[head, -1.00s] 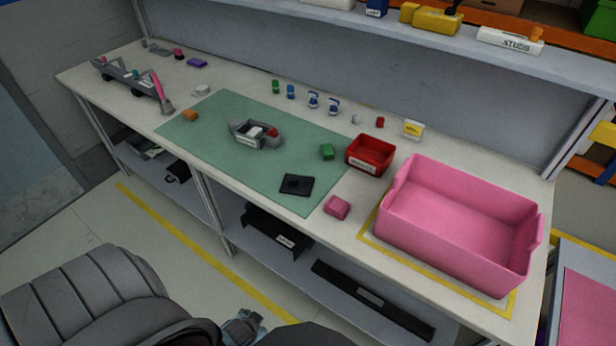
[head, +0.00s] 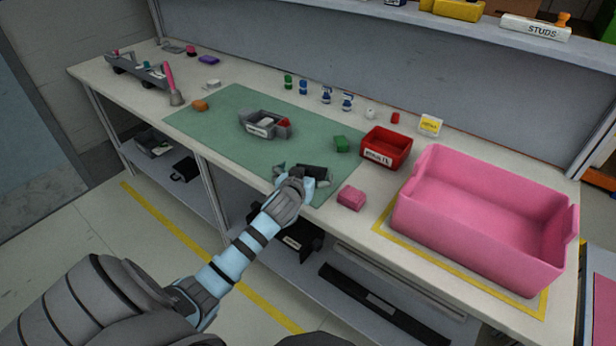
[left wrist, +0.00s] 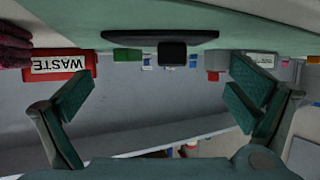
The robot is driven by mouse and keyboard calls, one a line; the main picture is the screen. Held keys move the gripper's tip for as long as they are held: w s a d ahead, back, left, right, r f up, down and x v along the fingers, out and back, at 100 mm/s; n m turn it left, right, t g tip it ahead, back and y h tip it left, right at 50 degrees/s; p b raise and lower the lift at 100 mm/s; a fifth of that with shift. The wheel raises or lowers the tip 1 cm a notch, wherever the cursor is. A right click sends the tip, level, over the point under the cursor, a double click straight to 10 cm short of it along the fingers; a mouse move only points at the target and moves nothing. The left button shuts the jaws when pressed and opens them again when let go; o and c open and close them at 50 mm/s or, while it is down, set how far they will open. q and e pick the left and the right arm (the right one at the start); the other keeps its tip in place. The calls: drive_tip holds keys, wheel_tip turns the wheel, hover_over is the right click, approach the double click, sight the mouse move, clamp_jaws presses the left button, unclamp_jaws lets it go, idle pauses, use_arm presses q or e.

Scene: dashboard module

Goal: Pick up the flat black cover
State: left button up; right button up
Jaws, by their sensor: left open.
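The flat black cover (head: 314,169) lies on the green mat (head: 215,120) near its front edge, partly hidden behind my left gripper (head: 300,177). In the left wrist view, which is upside down, the cover (left wrist: 135,39) shows edge-on with a small dark block-like knob on it. It is at the top of that picture, beyond the fingertips. My left gripper (left wrist: 160,100) is open and empty, its two fingers wide apart, and no contact with the cover shows. My right gripper is not in view.
A red WASTE bin (head: 386,148), a green block (head: 341,144) and a pink block (head: 351,197) are close to the cover. A grey tray (head: 264,124) sits on the mat. A large pink crate (head: 485,220) stands at the right. Small bottles line the back.

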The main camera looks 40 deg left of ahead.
sight(309, 172)
use_arm(q)
drive_tip(key=x, duration=0.2)
drive_tip(key=shift+w+a+f, duration=0.1)
drive_tip(key=shift+w+f, duration=0.15)
drive_tip(key=shift+w, duration=0.05)
drive_tip(key=shift+s+r, duration=0.1)
drive_tip(key=shift+s, duration=0.05)
drive_tip(key=c, duration=2)
drive_tip(key=shift+o, duration=0.2)
